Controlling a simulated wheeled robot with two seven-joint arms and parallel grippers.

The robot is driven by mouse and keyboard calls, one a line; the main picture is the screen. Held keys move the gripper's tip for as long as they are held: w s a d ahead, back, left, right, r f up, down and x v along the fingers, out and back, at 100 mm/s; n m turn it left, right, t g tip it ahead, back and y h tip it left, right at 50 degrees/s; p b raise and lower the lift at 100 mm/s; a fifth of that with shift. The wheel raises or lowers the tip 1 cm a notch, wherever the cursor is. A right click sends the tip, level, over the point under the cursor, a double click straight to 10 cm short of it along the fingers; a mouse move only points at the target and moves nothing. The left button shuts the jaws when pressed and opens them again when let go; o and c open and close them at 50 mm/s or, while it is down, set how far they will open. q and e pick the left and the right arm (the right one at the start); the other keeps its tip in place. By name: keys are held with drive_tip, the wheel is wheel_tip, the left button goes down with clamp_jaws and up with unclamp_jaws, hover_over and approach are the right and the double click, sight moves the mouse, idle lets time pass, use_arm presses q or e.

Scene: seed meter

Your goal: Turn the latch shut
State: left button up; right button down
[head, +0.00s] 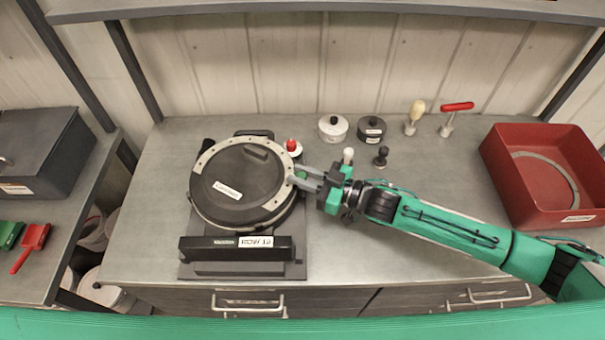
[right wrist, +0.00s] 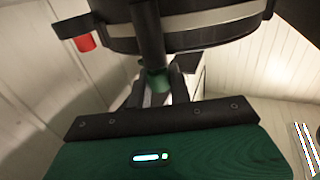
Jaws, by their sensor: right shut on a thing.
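The seed meter (head: 237,187) is a round black housing with a pale rim and a dark lid, standing on a dark base on the bench. Its lid looks closed. My right gripper (head: 297,178) reaches in from the right to the meter's right side. Its fingers are shut on a dark latch lever with a green tip (right wrist: 155,80), seen between them in the right wrist view. The fingers partly hide the latch in the head view. A red knob (head: 291,145) sits by the meter's upper right edge; it also shows in the right wrist view (right wrist: 85,42). My left gripper is out of view.
A white canister (head: 333,128), a dark canister (head: 371,129) and small knobbed tools (head: 381,156) stand behind my right arm. A red bin (head: 545,175) is at the right. The front middle of the bench is clear. A lower side bench (head: 70,215) is at the left.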

drive_tip(key=n+g+y, duration=0.1)
drive_tip(key=n+g, duration=0.2)
drive_tip(key=g, duration=0.1)
drive_tip(key=shift+w+g+b, duration=0.1)
drive_tip(key=shift+g+b, duration=0.2)
drive_tip(key=shift+b, duration=0.05)
drive_tip(key=n+g+b, duration=0.1)
drive_tip(key=n+g, duration=0.1)
drive_tip(key=g, duration=0.1)
drive_tip(key=shift+y, duration=0.3)
drive_tip(key=n+g+b, duration=0.1)
drive_tip(key=g, duration=0.1)
drive_tip(key=n+g+b, duration=0.1)
drive_tip(key=n+g, duration=0.1)
drive_tip(key=g, duration=0.1)
drive_tip(key=shift+a+f+h+b, duration=0.1)
drive_tip(key=shift+f+h+b, duration=0.05)
drive_tip(key=shift+h+b, duration=0.25)
drive_tip(key=shift+n+g+h+b, duration=0.7)
drive_tip(key=shift+n+g+b, duration=0.4)
drive_tip(key=shift+g, duration=0.5)
drive_tip(key=shift+r, duration=0.2)
drive_tip(key=c, duration=1.3)
unclamp_jaws()
